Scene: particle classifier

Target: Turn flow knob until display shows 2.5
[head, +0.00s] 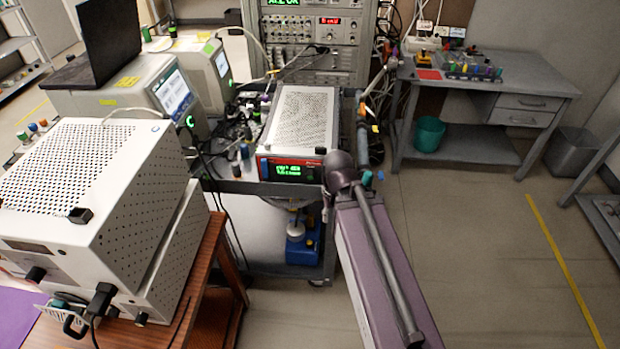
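A white perforated instrument (303,112) sits on a dark cart in the middle of the head view. Its dark front panel carries a lit green display (287,171). The digits are too small and blurred to read, so I cannot tell the value. A second white perforated instrument (90,165) stands close at the left. It has a small dark display (27,247) and a black knob (36,274) on its front. Which knob sets the flow cannot be told from this view. I cannot make out my gripper's fingers anywhere.
A long purple box-like body with a grey tube (385,258) stands right of the cart (237,186). A black laptop (108,40) rests on boxes at the back left. A grey desk (408,72) stands at the back right. The floor (475,245) at the right is clear.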

